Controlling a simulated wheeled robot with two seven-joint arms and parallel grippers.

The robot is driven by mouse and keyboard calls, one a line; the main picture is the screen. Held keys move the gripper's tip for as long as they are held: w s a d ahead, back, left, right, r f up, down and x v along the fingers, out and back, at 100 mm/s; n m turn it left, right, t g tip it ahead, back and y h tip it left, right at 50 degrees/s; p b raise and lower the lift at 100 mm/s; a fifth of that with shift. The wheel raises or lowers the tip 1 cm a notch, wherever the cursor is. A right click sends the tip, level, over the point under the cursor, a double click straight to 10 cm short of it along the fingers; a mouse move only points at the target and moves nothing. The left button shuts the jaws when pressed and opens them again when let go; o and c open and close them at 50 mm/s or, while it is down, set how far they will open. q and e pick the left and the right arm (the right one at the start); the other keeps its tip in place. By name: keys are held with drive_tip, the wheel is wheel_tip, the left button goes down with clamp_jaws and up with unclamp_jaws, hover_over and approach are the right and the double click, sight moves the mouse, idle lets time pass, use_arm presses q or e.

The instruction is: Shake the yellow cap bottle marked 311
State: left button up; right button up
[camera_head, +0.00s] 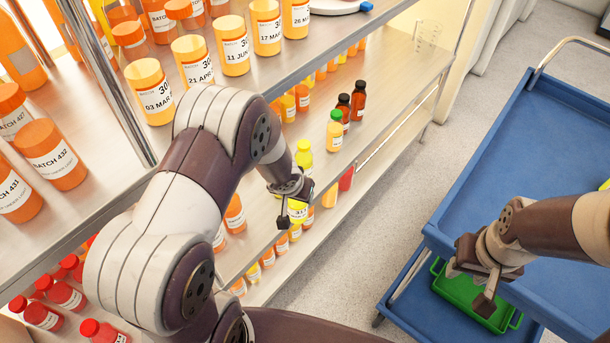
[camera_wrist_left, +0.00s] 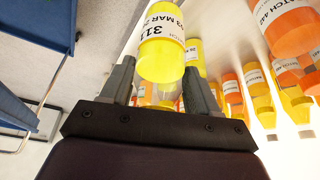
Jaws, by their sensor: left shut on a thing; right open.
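The yellow bottle marked 311 (camera_head: 298,212) is at my left gripper (camera_head: 293,198), in front of the lower shelf. In the left wrist view the bottle (camera_wrist_left: 162,50) shows large between the fingertips of my left gripper (camera_wrist_left: 158,88), its 311 label in sight. My left gripper is shut on it. Part of the bottle is hidden by the gripper in the head view. My right gripper (camera_head: 477,275) is open and empty at the near edge of the blue cart.
The upper shelf (camera_head: 290,53) holds several orange-capped bottles. More bottles stand close around on the lower shelf, including a green-capped one (camera_head: 334,132). The blue cart (camera_head: 530,150) stands right, with a green tray (camera_head: 462,290) below. Grey floor (camera_head: 400,170) lies clear between.

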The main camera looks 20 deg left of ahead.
use_arm(q)
drive_tip(key=shift+w, duration=0.2)
drive_tip(key=shift+w+a, duration=1)
drive_tip(key=shift+a, duration=2.2)
drive_tip(key=s+d, duration=0.2)
drive_tip(key=d, duration=0.4)
drive_tip(key=shift+d, duration=0.25)
drive_tip(key=w+a, duration=0.2)
drive_tip(key=a, duration=0.4)
drive_tip(key=s+d, duration=0.2)
drive_tip(key=d, duration=0.4)
